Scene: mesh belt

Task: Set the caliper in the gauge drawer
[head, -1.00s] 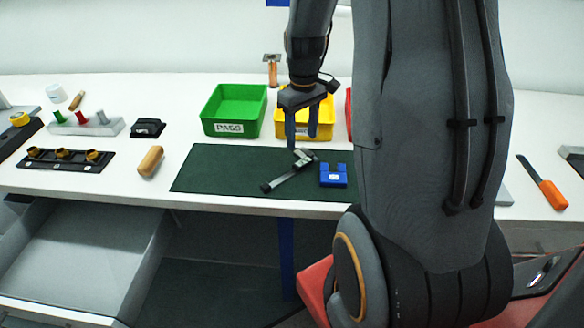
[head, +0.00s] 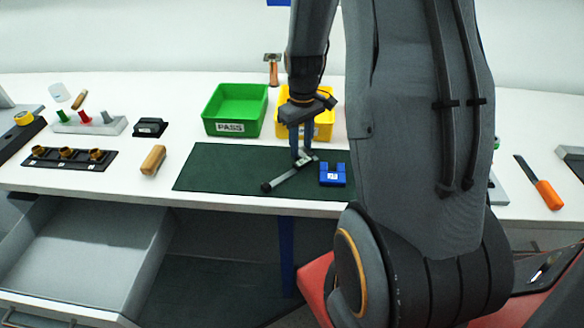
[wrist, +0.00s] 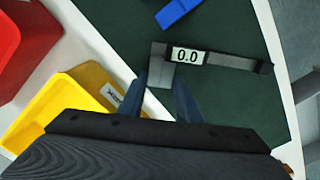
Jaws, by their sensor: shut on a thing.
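The caliper (head: 284,178) lies over the dark green mat (head: 215,172), its beam pointing to the front left. My gripper (head: 301,155) points down at the caliper's jaw end and is shut on it. In the wrist view the caliper (wrist: 228,60) shows a display reading 0.0, and my gripper's fingers (wrist: 168,95) meet its jaw end. I cannot tell whether the caliper touches the mat. The open gauge drawer (head: 85,250) is at the lower left, below the table top; the part of it that shows is empty.
A blue block (head: 333,176) sits close to the right of the caliper. A green PASS bin (head: 233,128) and a yellow bin (head: 325,128) stand behind the mat. A wooden-handled piece (head: 153,159) and a black rack (head: 68,159) lie to the left, above the drawer.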

